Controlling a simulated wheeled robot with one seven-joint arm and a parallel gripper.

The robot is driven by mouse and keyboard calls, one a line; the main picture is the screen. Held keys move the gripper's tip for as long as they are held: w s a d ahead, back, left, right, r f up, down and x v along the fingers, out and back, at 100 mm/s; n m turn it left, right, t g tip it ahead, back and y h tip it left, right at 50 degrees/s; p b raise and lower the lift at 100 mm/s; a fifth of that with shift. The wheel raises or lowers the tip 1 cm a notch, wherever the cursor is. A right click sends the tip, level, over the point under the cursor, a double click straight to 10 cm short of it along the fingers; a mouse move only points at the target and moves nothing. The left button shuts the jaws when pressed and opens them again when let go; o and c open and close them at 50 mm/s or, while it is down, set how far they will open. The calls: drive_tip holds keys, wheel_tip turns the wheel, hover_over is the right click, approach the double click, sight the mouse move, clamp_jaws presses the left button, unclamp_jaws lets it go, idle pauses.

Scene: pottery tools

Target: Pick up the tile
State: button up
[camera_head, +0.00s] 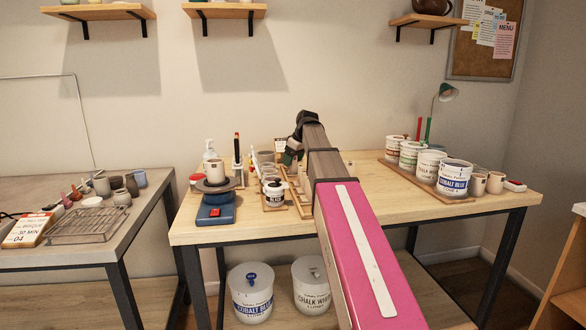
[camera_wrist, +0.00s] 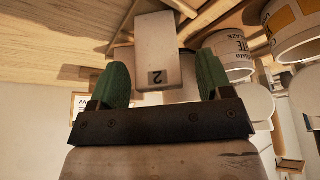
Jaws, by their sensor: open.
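The tile (camera_wrist: 157,45) is a pale grey rectangular block with a dark label "2" on its end. In the wrist view it stands out from a wooden surface, and its labelled end shows between the two green fingers of my gripper (camera_wrist: 162,77). The fingers are apart, with a small gap on the right side of the tile. I cannot tell how deep the tile is between them. In the head view my gripper (camera_head: 292,157) is low over the back middle of the wooden table (camera_head: 380,222). My arm hides much there, and I cannot make out the tile.
White glaze pots (camera_wrist: 295,35) are close to the right finger in the wrist view. In the head view, small jars (camera_head: 274,190) and a blue scale (camera_head: 215,207) stand left of my arm. Labelled tubs (camera_head: 430,165) stand on the right. The table's front right is clear.

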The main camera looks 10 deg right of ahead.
drive_tip(key=shift+x, duration=1)
drive_tip(key=c, duration=1.1)
drive_tip(key=shift+r, duration=0.15)
